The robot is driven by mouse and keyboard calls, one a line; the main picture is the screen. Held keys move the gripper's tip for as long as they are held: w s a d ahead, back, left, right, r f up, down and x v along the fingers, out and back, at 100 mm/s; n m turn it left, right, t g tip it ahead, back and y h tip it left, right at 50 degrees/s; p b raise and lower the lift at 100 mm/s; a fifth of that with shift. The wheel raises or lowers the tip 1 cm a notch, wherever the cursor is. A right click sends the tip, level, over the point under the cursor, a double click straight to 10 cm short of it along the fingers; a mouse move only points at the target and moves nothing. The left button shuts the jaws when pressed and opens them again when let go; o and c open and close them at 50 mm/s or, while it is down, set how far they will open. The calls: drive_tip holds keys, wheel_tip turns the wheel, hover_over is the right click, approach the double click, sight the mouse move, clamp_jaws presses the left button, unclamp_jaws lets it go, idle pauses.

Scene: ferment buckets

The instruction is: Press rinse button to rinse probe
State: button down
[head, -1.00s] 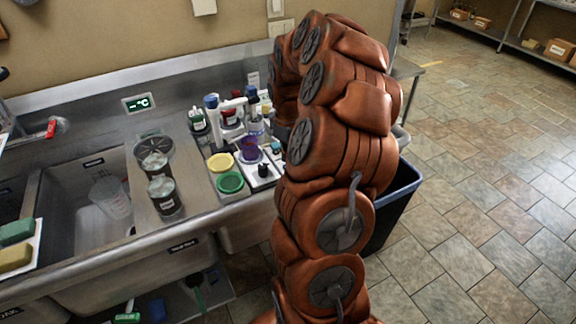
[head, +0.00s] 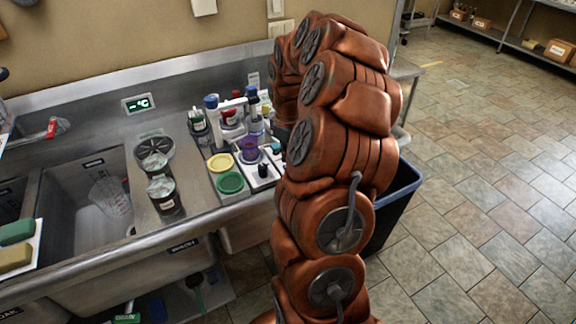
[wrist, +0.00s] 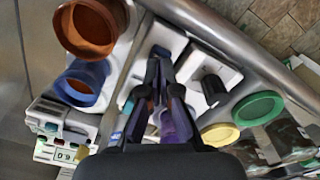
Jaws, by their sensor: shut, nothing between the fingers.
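In the wrist view my gripper (wrist: 162,75) is shut and empty, with its dark fingers together. The fingertips are over a white block near the metal counter edge, close to a small dark part; I cannot tell if they touch it. Another white block with a black knob (wrist: 213,86) is just right of the fingers. A purple cup (wrist: 178,122) shows partly behind the fingers, and in the head view (head: 250,148) it stands near the white blocks. I cannot clearly identify the rinse button or probe. My arm hides the gripper in the head view.
A yellow dish (head: 220,162) and a green dish (head: 230,183) sit beside the white blocks. An orange-brown cup (wrist: 90,27) and a blue cup (wrist: 80,83) are left of my gripper. Bottles (head: 212,115) crowd the back. The sink (head: 85,210) is further left.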

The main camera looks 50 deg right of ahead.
drive_tip(key=shift+f+b, duration=0.75)
drive_tip(key=shift+f, duration=0.55)
drive_tip(key=shift+r, duration=3.05)
